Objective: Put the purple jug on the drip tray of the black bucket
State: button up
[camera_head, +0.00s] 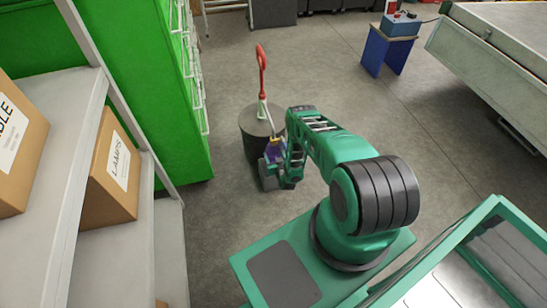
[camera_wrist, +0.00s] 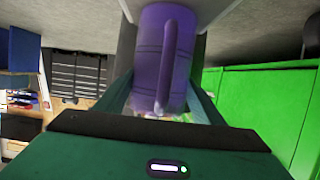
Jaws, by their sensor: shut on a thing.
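The purple jug (camera_wrist: 152,60) is upright in the picture of the wrist view, with its handle facing the camera. My gripper (camera_wrist: 163,92) is shut on it, one finger on each side. In the head view only a small purple part of the jug (camera_head: 276,149) shows by my gripper (camera_head: 272,168); the arm hides the rest. The black bucket (camera_head: 252,151) stands on the floor, with a flat grey top (camera_head: 250,121). The jug is at the bucket's near right side in the picture; I cannot tell whether they touch. No separate drip tray can be made out.
A red-handled tool (camera_head: 262,72) with a pale green lower part stands up from the bucket's top. A green cabinet (camera_head: 150,90) and a shelf with cardboard boxes (camera_head: 112,170) are on the left. A blue stand (camera_head: 385,50) is at the back right. Open floor lies between.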

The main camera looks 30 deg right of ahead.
jog(key=shift+f, duration=0.1)
jog(key=o, duration=1.1)
jog(key=v, duration=1.2)
jog(key=shift+s, duration=0.1)
